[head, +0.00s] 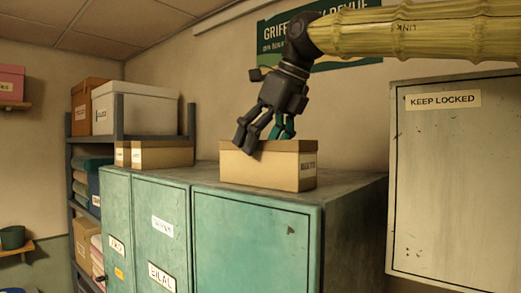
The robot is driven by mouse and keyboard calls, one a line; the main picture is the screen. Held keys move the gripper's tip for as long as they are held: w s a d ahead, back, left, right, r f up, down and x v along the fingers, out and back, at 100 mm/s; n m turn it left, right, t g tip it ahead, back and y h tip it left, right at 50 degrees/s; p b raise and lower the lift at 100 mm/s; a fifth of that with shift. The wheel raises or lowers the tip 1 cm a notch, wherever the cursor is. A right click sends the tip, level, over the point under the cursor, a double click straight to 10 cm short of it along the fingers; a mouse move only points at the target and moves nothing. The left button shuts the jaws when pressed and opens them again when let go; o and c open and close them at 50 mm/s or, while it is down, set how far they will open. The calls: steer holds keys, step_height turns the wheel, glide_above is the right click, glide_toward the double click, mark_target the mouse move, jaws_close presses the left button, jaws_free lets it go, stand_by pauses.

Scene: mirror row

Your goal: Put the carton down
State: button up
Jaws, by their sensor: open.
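A tan lidded carton (262,169) with a small white label on its right end stands upright on top of the green metal lockers (256,232). My gripper (262,138) hangs from above at the carton's upper part, fingers pointing down. One dark finger overlaps the carton's near top edge; the other fingers end near the lid's top. My gripper is open. I cannot tell whether any finger touches the carton.
Smaller tan boxes (160,154) stand to the left. A shelf rack (84,206) behind holds boxes and folded cloth. A pale cabinet marked KEEP LOCKED (455,180) is close on the right. The locker top (345,182) is bare right of the carton.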

steer(key=b+v, duration=0.2)
steer(key=v, duration=0.8)
steer(key=shift+s+d+r+b, duration=0.15)
steer(key=shift+r+b, duration=0.15)
steer(key=shift+b, duration=0.05)
steer(key=shift+f, duration=0.1)
